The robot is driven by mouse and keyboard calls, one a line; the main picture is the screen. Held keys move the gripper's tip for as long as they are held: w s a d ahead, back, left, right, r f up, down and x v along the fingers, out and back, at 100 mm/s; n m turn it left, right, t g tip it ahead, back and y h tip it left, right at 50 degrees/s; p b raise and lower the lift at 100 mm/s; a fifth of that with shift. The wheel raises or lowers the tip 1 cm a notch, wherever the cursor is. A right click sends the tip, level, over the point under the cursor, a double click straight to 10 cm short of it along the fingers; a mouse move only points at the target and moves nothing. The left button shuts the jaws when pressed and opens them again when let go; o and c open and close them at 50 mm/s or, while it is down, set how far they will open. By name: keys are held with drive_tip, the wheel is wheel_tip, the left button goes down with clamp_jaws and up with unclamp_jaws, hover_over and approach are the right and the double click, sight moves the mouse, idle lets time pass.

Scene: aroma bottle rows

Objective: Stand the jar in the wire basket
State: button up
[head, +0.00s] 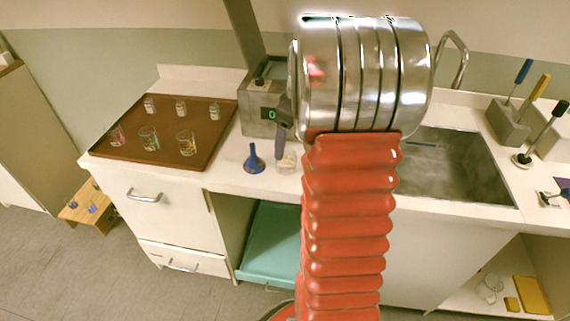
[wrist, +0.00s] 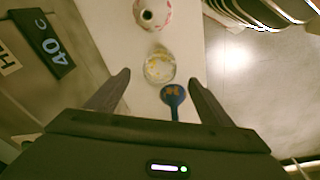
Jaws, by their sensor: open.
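A small clear glass jar (head: 287,162) with yellowish marks stands on the white counter, just right of a blue funnel (head: 253,160). In the wrist view the jar (wrist: 159,67) shows from above, between and just beyond my fingertips, with the funnel (wrist: 173,97) closer to me. My gripper (wrist: 158,79) is open with nothing held. In the head view my gripper (head: 282,142) points down above the jar, partly hidden by my arm. I cannot make out a wire basket in either view.
A brown tray (head: 203,147) with several glasses lies at left. A grey device (head: 259,110) with a green display stands behind the funnel. A red-and-white vessel (wrist: 154,13) with a dark opening stands beyond the jar. A sink (head: 455,165) is at right.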

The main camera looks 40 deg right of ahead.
sight(286, 154)
drive_tip(key=shift+w+f, duration=0.1)
drive_tip(key=shift+f, duration=0.45)
drive_tip(key=shift+f, duration=0.1)
drive_tip(key=shift+w+a+f, duration=0.1)
drive_tip(key=shift+w+f, duration=0.05)
drive_tip(key=shift+f, duration=0.65)
drive_tip(key=shift+w+f, duration=0.2)
drive_tip(key=shift+f, duration=0.65)
drive_tip(key=shift+w+a+f, duration=0.1)
drive_tip(key=shift+w+f, duration=0.05)
drive_tip(key=shift+f, duration=0.65)
drive_tip(key=shift+c, duration=0.6)
drive_tip(key=c, duration=1.2)
drive_tip(key=shift+o, duration=0.2)
wheel_tip(286, 154, up, 10)
